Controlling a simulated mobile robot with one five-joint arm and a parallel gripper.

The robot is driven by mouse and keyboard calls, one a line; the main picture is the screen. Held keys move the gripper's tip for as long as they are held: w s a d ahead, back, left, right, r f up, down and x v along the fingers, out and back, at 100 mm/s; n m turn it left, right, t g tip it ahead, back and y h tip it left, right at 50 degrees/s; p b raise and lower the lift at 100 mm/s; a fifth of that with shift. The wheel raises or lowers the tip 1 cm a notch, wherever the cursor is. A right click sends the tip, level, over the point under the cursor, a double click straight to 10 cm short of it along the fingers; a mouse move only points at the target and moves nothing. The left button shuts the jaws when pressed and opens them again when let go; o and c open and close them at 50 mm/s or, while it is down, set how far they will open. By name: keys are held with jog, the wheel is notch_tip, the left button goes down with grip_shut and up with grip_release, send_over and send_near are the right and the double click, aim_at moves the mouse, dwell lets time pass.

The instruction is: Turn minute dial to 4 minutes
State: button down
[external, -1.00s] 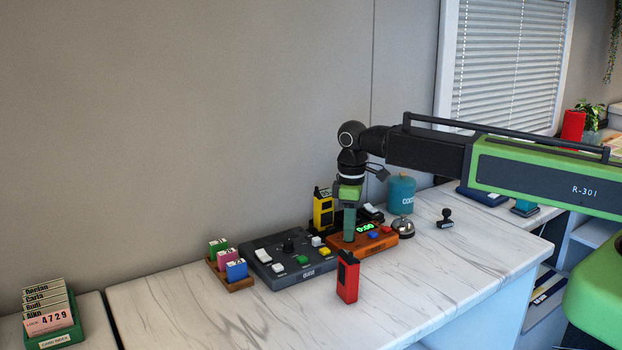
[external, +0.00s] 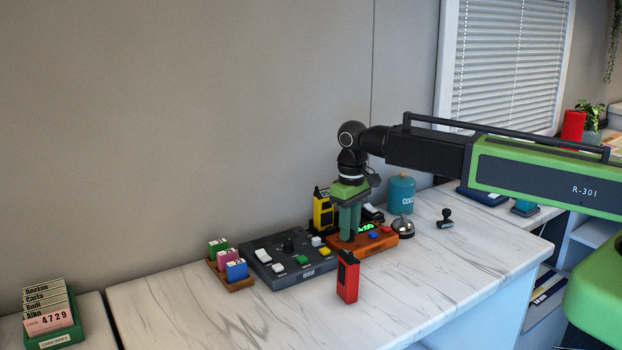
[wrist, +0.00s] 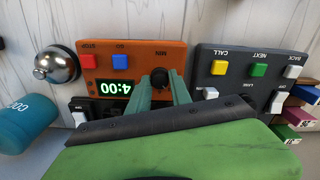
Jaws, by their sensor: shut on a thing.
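The orange timer box (external: 375,245) stands on the counter, and it also shows in the wrist view (wrist: 125,52). Its green display (wrist: 114,86) reads 4:00, upside down in the wrist view. The black minute dial (wrist: 160,77), beside the label MIN, sits between the fingertips of my gripper (wrist: 160,84). My gripper (external: 348,238) points straight down at the left part of the timer box and is shut on the dial. In the external view the fingers hide the dial. A red button (wrist: 88,61) and a blue button (wrist: 120,61) are on the same box.
A dark panel (external: 262,262) with several coloured buttons stands just left of the timer. A silver bell (external: 402,228) is close on its right. A yellow radio (external: 323,210) stands behind and a red radio (external: 347,280) in front. The counter's front left is clear.

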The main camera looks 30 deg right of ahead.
jog(key=shift+m, duration=0.5)
jog(key=c, duration=1.2)
grip_release()
jog(key=shift+o, duration=0.2)
notch_tip(320, 180, up, 17)
jog(key=p, duration=1.7)
jog(key=shift+r, duration=0.2)
